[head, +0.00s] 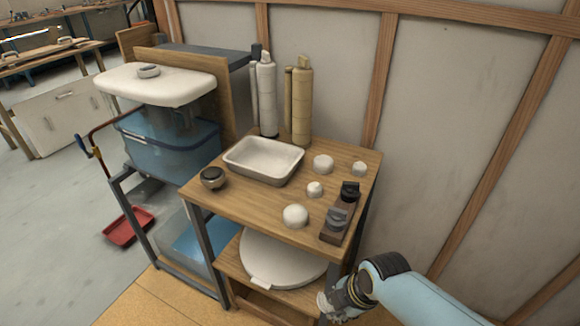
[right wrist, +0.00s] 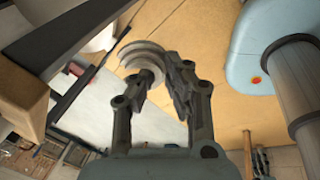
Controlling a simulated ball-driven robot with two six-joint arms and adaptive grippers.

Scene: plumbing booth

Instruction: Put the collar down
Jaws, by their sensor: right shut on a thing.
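My right gripper (right wrist: 155,85) is shut on a pale grey, stepped round collar (right wrist: 143,55), which sits between its fingertips in the right wrist view. In the head view my right gripper (head: 334,299) is at the lower right, in front of the small wooden table (head: 225,208) and below its top. The collar shows there only as a small pale patch at the fingers, mostly hidden.
The tabletop holds a white tray (head: 240,165), a dark round pot (head: 212,177), several white caps (head: 295,215) and a dark block (head: 338,224). Two cartridges (head: 302,100) stand at the back. A white disc-shaped part (head: 280,262) lies on the lower shelf. Bare wood shows at the front left.

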